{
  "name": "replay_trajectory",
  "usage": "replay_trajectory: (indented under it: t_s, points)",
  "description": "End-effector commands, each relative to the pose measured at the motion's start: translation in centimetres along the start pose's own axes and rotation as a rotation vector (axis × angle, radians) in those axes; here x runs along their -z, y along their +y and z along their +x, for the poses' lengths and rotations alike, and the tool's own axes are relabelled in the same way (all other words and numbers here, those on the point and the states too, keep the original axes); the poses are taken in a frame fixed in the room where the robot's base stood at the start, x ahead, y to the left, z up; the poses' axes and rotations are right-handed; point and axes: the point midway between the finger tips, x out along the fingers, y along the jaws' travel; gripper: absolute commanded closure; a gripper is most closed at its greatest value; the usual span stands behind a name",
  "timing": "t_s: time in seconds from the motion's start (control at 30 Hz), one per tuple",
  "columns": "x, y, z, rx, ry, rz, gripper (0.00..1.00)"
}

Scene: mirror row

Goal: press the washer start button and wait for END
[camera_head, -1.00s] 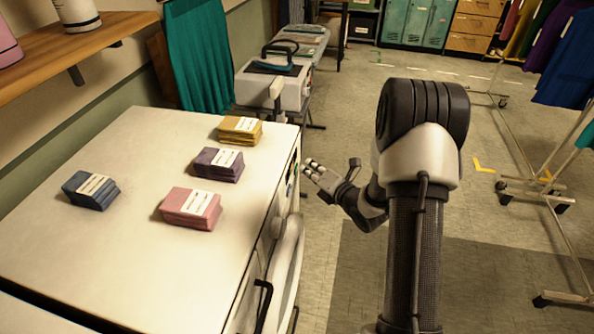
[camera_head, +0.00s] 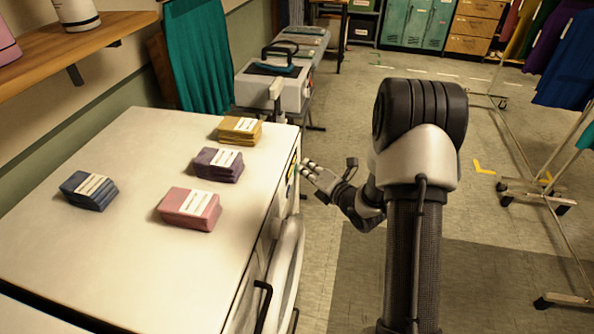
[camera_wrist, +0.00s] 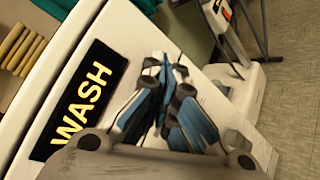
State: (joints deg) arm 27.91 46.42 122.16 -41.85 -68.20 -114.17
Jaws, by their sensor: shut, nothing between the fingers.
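The washer (camera_head: 125,150) is the white machine at the left, with its front panel edge-on to the head view. In the wrist view its black display (camera_wrist: 78,100) reads WASH in yellow letters. My gripper (camera_head: 306,168) is shut and empty, its tips close to the upper front panel; I cannot tell whether they touch it. In the wrist view the closed fingers (camera_wrist: 165,68) stand beside the display, to its right, in front of the white panel. I cannot make out the start button; the fingers hide part of the panel.
Folded cloth stacks in blue (camera_head: 89,190), pink (camera_head: 189,208), purple (camera_head: 218,164) and yellow (camera_head: 240,130) lie on the washer top. A pressing machine (camera_head: 270,88) stands beyond it. A wheeled clothes rack (camera_head: 535,193) is at the right. Floor between is open.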

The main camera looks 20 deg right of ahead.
Motion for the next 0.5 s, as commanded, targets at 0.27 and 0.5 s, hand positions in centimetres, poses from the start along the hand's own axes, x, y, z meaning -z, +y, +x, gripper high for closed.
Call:
replay_trajectory:
  t_s: [0.27, 0.5]
  points:
    - [-0.09, -0.12, -0.13, -0.001, 0.000, 0.000, 1.00]
    - [-0.66, -0.80, -0.93, 0.000, -0.001, 0.001, 1.00]
